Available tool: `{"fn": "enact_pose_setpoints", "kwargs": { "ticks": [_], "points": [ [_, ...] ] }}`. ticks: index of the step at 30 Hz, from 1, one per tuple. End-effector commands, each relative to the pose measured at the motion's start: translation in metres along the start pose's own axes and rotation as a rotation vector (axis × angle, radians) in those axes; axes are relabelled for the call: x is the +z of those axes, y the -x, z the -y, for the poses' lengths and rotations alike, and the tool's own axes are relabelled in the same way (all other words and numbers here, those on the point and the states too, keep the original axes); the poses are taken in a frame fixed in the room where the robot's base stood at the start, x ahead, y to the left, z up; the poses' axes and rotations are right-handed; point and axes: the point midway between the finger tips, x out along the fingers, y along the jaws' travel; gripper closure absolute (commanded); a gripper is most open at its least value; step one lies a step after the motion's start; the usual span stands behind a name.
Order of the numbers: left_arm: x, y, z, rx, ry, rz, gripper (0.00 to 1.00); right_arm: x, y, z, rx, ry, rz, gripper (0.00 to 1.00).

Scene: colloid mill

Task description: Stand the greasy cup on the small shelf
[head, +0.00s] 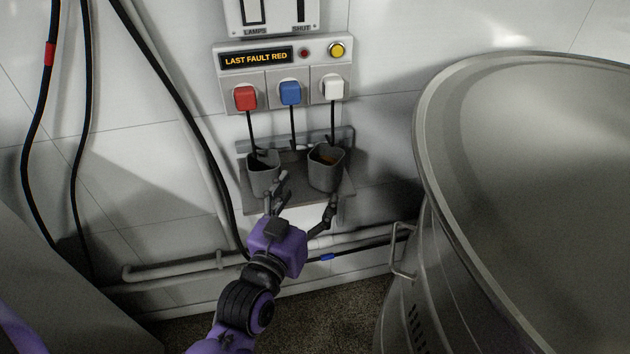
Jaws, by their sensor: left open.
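The small shelf (296,193) is a grey ledge on the wall below the plug panel. Two grey cups are on it, both apparently upright. The right cup (325,178) shows brownish matter inside, which may be the grease. The left cup (262,185) looks dark inside. My left gripper (305,200) is open and empty at the shelf's front edge. Its left finger overlaps the shelf beside the left cup; its right finger is just below the right cup. I cannot tell whether either finger touches anything. My right gripper is not in view.
Red (245,98), blue (290,93) and white plugs (333,89) hang cords down behind the cups. A large steel vessel (450,215) with a side handle (402,251) fills the right. Pipes (180,269) run below the shelf. Black hoses (32,150) hang at left.

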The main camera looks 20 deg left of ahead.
Motion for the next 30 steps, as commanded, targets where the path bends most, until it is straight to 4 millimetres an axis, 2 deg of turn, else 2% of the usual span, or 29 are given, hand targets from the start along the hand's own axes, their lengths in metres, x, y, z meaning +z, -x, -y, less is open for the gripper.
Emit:
{"fn": "enact_pose_setpoints", "kwargs": {
  "ticks": [3, 11, 14, 16, 17, 20, 21, 23, 24, 27, 30],
  "points": [
    [0.000, 0.007, 0.000, 0.001, 0.000, 0.000, 0.28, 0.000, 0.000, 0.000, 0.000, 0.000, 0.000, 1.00],
    [0.002, 0.009, 0.000, 0.001, 0.000, 0.005, 0.28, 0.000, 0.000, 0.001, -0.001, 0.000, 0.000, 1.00],
    [0.027, 0.023, 0.002, 0.002, -0.007, 0.062, 0.28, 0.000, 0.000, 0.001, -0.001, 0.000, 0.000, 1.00],
    [0.063, 0.046, 0.004, 0.006, -0.017, 0.148, 0.28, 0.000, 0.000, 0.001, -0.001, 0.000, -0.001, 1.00],
    [0.082, 0.061, 0.005, 0.008, -0.024, 0.195, 0.28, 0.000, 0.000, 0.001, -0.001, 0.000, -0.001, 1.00],
    [0.152, 0.124, 0.009, 0.013, -0.040, 0.380, 0.28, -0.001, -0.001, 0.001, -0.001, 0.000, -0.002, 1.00],
    [0.178, 0.155, 0.010, 0.015, -0.045, 0.457, 0.28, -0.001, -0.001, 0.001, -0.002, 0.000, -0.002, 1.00],
    [0.212, 0.202, 0.012, 0.017, -0.050, 0.570, 0.28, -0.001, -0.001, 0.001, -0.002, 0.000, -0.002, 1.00],
    [0.231, 0.233, 0.013, 0.017, -0.052, 0.639, 0.28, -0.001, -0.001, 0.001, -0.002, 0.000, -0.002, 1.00],
    [0.266, 0.305, 0.014, 0.018, -0.055, 0.792, 0.28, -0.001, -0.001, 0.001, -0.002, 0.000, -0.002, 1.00],
    [0.284, 0.359, 0.014, 0.017, -0.054, 0.899, 0.28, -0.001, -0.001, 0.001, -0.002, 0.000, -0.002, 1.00]
  ]
}}
